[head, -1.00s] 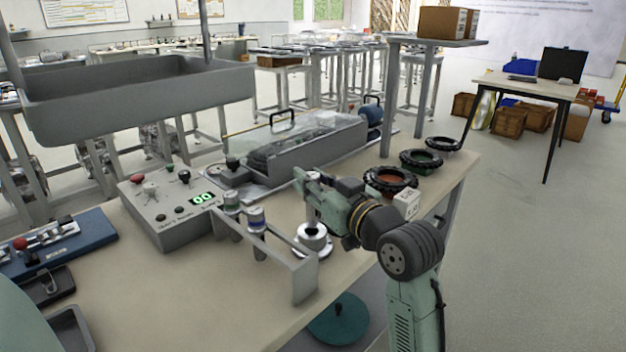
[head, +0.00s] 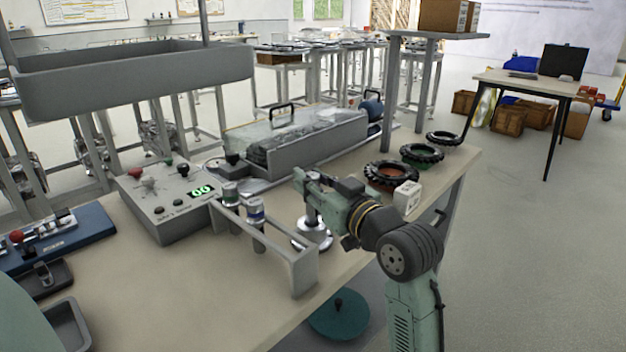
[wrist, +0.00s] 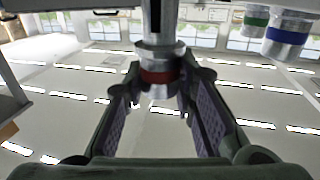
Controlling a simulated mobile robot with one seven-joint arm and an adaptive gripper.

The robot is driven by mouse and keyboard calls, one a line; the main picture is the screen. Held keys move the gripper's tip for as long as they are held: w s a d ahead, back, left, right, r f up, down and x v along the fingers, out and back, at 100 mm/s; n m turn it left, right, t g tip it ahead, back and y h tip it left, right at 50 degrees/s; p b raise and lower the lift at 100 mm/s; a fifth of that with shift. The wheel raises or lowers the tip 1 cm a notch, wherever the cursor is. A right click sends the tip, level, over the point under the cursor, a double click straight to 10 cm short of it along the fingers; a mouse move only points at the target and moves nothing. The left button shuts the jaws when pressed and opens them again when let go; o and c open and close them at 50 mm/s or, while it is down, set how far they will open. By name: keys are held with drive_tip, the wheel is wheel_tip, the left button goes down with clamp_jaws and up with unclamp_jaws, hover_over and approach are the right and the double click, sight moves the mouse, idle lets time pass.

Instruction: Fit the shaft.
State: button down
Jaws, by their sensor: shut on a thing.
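My gripper (head: 308,184) is shut on a metal shaft with a red band; the red-banded shaft (wrist: 158,76) stands between the fingers in the wrist view, where my gripper (wrist: 158,98) also shows. In the head view the shaft's grey lower part hangs upright below the fingers. It meets or overlaps the round metal socket (head: 318,240) on the bench; I cannot tell whether its tip is inside. A green-banded shaft (head: 231,194) and a blue-banded shaft (head: 256,212) stand in the grey rack (head: 303,274) to the left.
A control box (head: 165,208) with a green "00" display stands left of the rack. A clear-covered machine (head: 300,140) lies behind. Tyre-like rings (head: 391,175) and a white block (head: 407,197) sit right of my gripper. The bench front is clear.

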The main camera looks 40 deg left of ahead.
drive_tip(key=shift+f+b, duration=1.15)
drive_tip(key=shift+f, duration=0.35)
drive_tip(key=c, duration=1.2)
unclamp_jaws()
drive_tip(key=shift+c, duration=0.2)
drive_tip(key=shift+f, duration=0.1)
drive_tip(key=v, duration=1.2)
drive_tip(key=shift+d, duration=0.1)
